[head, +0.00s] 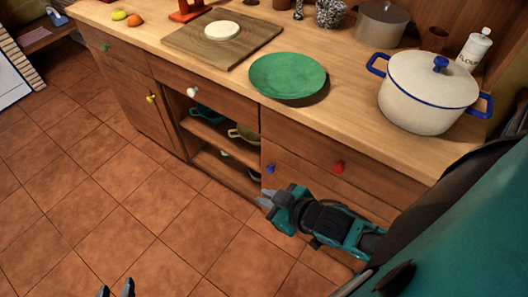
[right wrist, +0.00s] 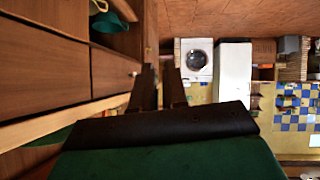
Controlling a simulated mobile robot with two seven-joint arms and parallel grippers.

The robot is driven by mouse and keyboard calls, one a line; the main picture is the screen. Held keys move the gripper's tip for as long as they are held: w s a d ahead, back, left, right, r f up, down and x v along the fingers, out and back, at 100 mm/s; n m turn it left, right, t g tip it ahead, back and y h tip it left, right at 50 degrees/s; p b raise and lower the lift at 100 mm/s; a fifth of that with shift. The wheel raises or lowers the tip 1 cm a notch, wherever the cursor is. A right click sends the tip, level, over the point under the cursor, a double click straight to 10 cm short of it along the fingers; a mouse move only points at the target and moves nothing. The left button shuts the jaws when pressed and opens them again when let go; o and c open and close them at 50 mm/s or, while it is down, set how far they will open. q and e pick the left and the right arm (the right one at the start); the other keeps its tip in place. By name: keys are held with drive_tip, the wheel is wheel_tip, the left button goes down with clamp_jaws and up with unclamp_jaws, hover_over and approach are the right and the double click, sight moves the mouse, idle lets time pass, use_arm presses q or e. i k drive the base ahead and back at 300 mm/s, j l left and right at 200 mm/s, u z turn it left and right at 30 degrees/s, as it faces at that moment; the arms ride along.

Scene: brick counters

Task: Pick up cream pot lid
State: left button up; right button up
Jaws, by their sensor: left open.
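The cream pot (head: 415,112) with blue side handles stands at the right of the wooden counter in the head view. Its cream lid (head: 418,76), with a blue rim and blue knob (head: 440,63), sits on top of it. My right gripper (head: 264,198) is in front of the drawers, below counter height and well away from the lid. It looks open and empty, and its two dark fingers also show in the right wrist view (right wrist: 160,80) with a gap between them. My left gripper (head: 116,289) shows only its fingertips at the bottom edge, apart and empty, over the floor.
A green plate (head: 288,76) lies left of the pot, with a wooden board (head: 187,42) further left. A metal pot (head: 382,22) and a flour bottle (head: 474,48) stand behind the cream pot. Open shelves (head: 212,133) hold bowls. The tiled floor (head: 110,190) is clear.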

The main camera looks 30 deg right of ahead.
sight(436, 79)
drive_tip(key=z, duration=2.15)
